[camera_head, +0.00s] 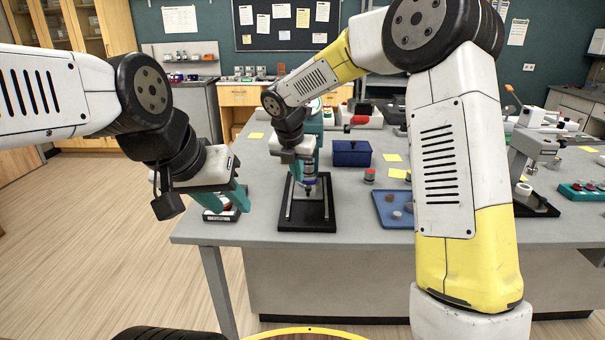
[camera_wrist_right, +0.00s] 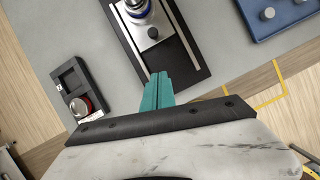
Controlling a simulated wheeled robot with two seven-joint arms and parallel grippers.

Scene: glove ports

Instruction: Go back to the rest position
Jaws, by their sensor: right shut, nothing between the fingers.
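My left gripper (camera_head: 224,198) hangs over the left front corner of the grey table. Its two teal fingers are apart, with no object visible held between them. My right gripper (camera_head: 298,170) is further right, above the table by the device on a black base plate (camera_head: 307,214). In the right wrist view its teal fingers (camera_wrist_right: 158,90) are together and empty. There they overlap the near part of the black base plate (camera_wrist_right: 183,62), close to a silver cylinder with a blue ring (camera_wrist_right: 147,28). Contact cannot be told.
A small black holder with a red part (camera_wrist_right: 80,105) lies left of the base plate. A blue tray (camera_head: 385,218) and a blue box (camera_head: 351,153) stand to the right on the grey table (camera_head: 262,222). Open wooden floor (camera_head: 110,240) lies left of the table.

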